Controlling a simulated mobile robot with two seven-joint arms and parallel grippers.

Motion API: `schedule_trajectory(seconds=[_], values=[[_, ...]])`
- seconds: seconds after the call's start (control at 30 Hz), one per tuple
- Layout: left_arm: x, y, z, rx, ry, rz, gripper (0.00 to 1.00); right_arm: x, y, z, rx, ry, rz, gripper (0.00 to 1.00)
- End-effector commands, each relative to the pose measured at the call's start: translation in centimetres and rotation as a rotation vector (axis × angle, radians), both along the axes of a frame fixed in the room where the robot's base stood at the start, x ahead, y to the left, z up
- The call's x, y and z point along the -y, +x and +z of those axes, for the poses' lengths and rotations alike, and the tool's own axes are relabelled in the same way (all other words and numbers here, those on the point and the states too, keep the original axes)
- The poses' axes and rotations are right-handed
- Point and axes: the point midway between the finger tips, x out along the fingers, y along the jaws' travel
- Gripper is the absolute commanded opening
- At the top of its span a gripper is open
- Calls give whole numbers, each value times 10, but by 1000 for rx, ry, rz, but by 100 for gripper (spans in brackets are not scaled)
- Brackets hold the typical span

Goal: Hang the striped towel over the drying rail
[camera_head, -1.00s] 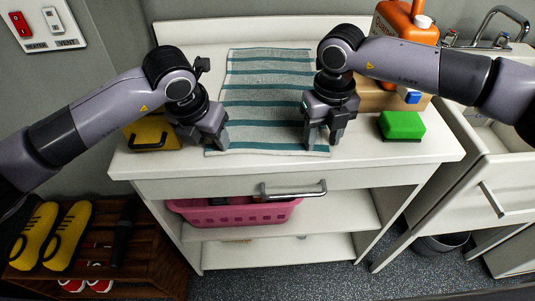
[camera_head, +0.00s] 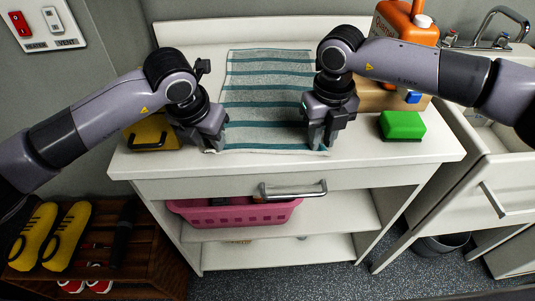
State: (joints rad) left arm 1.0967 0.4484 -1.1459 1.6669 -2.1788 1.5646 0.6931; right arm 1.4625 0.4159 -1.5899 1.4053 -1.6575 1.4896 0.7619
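The striped towel (camera_head: 266,99), light grey with teal bands, lies flat on the white cabinet top. My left gripper (camera_head: 214,149) is at its near left corner, with the fingers drawn together on the cloth. My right gripper (camera_head: 320,148) is at the near right corner, its fingers also closed on the cloth. The near edge is slightly rumpled between them. The fingertips partly hide both corners. I cannot make out a drying rail in this view.
A yellow case (camera_head: 153,134) stands left of the towel. A green sponge (camera_head: 402,125), a wooden box (camera_head: 375,97) and an orange jug (camera_head: 405,25) stand right. A metal handle (camera_head: 293,191) juts from the white cabinet (camera_head: 400,160); a pink basket (camera_head: 235,213) is below.

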Motion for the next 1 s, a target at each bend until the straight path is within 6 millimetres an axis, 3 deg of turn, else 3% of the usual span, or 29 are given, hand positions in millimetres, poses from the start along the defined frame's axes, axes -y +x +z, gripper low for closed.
schedule_trajectory(seconds=[0.03,0.13,0.67,1.0], values=[[-2,0,-2,-3,6,3,13,2,0,-2,-3,-5,-2,13],[-2,0,-3,-4,7,4,0,2,0,-2,-3,-6,-2,0],[-5,0,-2,-5,14,9,0,5,0,-1,-4,-12,-6,0],[-5,1,18,-3,14,10,0,5,1,19,-3,-13,-7,0]])
